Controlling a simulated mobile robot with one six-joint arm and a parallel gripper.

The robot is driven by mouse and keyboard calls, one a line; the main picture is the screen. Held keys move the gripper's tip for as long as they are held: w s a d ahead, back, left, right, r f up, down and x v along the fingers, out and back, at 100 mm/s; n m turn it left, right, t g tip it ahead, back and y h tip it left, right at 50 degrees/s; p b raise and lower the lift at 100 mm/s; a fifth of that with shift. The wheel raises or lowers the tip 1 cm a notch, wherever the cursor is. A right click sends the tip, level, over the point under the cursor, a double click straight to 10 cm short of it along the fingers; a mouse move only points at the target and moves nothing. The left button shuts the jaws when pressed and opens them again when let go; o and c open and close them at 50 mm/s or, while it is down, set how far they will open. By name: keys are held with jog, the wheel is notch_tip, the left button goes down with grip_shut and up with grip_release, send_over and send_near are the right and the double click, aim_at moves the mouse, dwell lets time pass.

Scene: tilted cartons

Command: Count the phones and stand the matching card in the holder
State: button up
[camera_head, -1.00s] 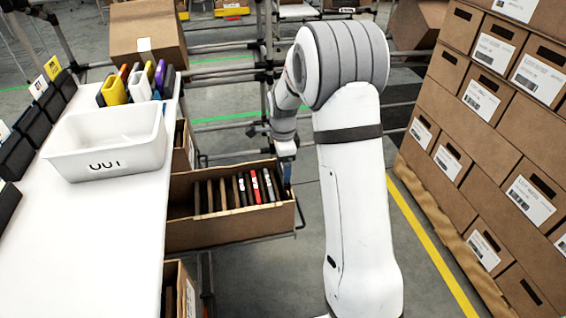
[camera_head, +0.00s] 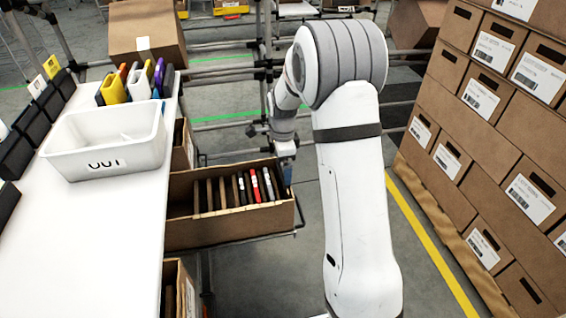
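An open carton (camera_head: 225,228) tilts on the rack beside the table. Several thin upright slabs stand in a row in it: brown ones at left, then dark, red and white ones (camera_head: 255,187) at right. Which of them are phones I cannot tell. My gripper (camera_head: 287,174) is at the carton's right end, small and partly hidden; its fingers are unclear. A row of black holders (camera_head: 32,122) runs along the table's left edge. A yellow card (camera_head: 51,66) and a white card (camera_head: 38,84) stand there; their print is unreadable.
Stacked cartons (camera_head: 490,120) fill the right side. The table's front is clear.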

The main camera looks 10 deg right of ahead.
notch_tip(320, 180, up, 8)
jog(key=p, duration=0.2)
jog(key=shift+p, duration=0.3)
notch_tip(320, 180, up, 7)
jog(key=p, duration=0.6)
dwell(0.5)
